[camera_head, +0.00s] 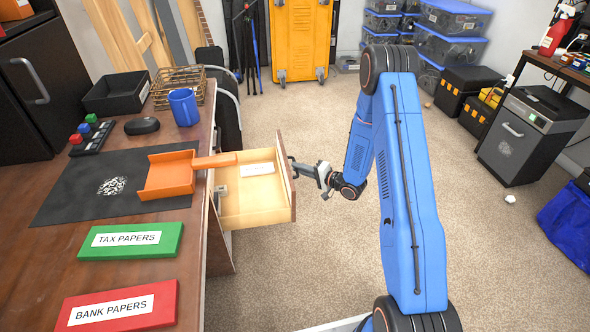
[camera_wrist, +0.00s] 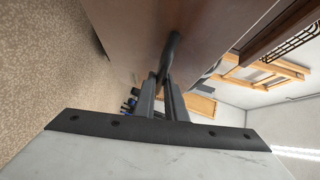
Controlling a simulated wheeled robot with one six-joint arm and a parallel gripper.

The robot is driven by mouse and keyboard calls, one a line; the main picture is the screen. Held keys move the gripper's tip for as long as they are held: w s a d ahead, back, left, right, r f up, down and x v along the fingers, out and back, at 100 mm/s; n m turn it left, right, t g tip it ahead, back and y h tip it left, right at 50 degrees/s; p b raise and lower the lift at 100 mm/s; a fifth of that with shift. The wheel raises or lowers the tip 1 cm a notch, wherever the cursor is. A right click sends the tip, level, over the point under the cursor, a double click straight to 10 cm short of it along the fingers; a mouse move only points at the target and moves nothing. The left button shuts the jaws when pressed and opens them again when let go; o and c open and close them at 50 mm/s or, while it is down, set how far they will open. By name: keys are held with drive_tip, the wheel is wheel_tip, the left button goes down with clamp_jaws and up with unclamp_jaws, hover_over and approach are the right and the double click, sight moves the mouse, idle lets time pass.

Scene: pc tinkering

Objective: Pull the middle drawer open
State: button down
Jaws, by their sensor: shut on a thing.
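A drawer (camera_head: 262,206) with a pale wooden inside stands pulled well out from the right side of the brown desk. The pictures do not show clearly whether it is the middle one. A white labelled item and a small grey metal piece lie in it. My gripper (camera_head: 300,166) is at the outer face of the drawer front, shut on its handle. In the wrist view, the fingers of my gripper (camera_wrist: 166,88) close around the dark bar handle (camera_wrist: 173,48) on the brown drawer front (camera_wrist: 135,35). Other drawers are hidden below.
An orange dustpan-like tray (camera_head: 168,177) lies on the desk (camera_head: 120,238), its handle reaching over the drawer. A green box (camera_head: 130,241), a red box (camera_head: 118,306) and a blue mug (camera_head: 184,106) also stand there.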

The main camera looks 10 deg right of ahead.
drive_tip(key=c, duration=1.8)
unclamp_jaws()
drive_tip(key=v, duration=1.7)
drive_tip(key=shift+s+d, duration=0.1)
drive_tip(key=shift+s, duration=0.1)
